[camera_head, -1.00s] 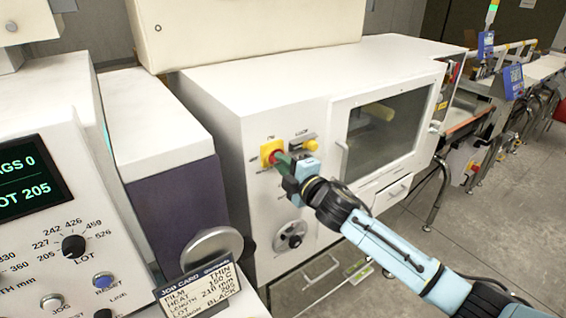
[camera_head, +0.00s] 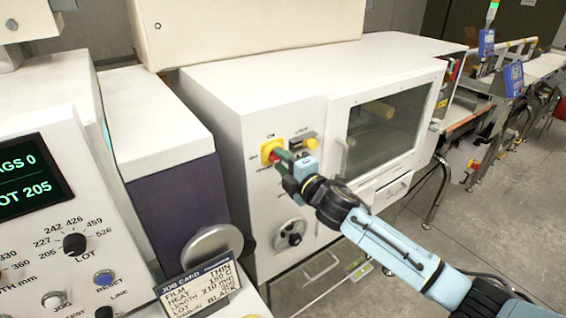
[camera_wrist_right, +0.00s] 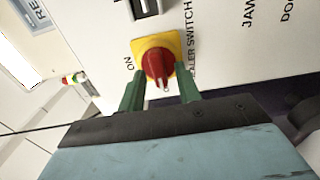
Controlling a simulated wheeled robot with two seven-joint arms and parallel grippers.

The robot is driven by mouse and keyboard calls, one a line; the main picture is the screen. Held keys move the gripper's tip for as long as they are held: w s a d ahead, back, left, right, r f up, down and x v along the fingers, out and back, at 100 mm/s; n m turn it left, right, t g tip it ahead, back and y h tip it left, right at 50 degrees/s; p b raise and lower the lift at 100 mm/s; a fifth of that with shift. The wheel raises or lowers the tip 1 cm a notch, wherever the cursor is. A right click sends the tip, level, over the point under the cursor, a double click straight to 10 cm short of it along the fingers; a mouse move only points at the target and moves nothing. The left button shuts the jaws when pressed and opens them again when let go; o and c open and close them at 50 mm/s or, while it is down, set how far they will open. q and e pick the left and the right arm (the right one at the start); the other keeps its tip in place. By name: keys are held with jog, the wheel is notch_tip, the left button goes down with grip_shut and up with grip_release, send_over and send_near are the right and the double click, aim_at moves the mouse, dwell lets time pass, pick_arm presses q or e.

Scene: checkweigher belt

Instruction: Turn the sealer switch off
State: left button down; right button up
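The sealer switch is a red rotary knob on a yellow square plate (camera_head: 267,150), on the front of the white machine. It also shows in the right wrist view as the red knob (camera_wrist_right: 157,63), with a pale mark on its lower end in that picture. The label ON is left of the plate there. My right gripper (camera_wrist_right: 160,90) has its two green fingers apart, one on each side of the knob's lower part. I cannot tell whether they touch it. In the head view the right gripper (camera_head: 284,160) partly covers the switch. My left gripper is not in view.
A windowed door (camera_head: 386,130) is to the right. A purple-sided unit (camera_head: 180,212) and a control panel with display (camera_head: 28,178) stand on the left.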

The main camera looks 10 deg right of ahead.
jog(key=shift+s, duration=0.1)
jog(key=b+v, duration=0.2)
jog(key=v, duration=1.1)
jog(key=shift+s+d, duration=0.1)
jog(key=s+d+f+m+g+h+b, duration=0.1)
jog(key=d+f+m+g+h+b, duration=0.2)
jog(key=f, duration=1.3)
jog(key=s+d+f+m+g+h+b, duration=0.1)
jog(key=d+f+m+h+b, duration=0.3)
jog(key=f, duration=1.3)
jog(key=s+d+f+m+g+b, duration=0.1)
jog(key=s+d+f+m+g, duration=0.15)
jog(key=s+f, duration=0.6)
jog(key=s+d+f+m+g+b, duration=0.15)
jog(key=s+f+m, duration=0.3)
jog(key=f, duration=0.75)
jog(key=s+a+f+m+g+b, duration=0.1)
jog(key=s+f+m+g, duration=0.1)
jog(key=s+f, duration=0.4)
jog(key=s+a+f+m+g+b, duration=0.1)
jog(key=s+f, duration=0.5)
jog(key=s, duration=0.9)
jog(key=s+a+f+m+g+b, duration=0.2)
jog(key=s+f, duration=0.4)
jog(key=s, duration=0.5)
jog(key=m+g, duration=0.1)
jog(key=g, duration=0.1)
jog(key=shift+s+a+f+g, duration=0.2)
jog(key=shift+s+f+g, duration=0.1)
jog(key=shift+f, duration=0.1)
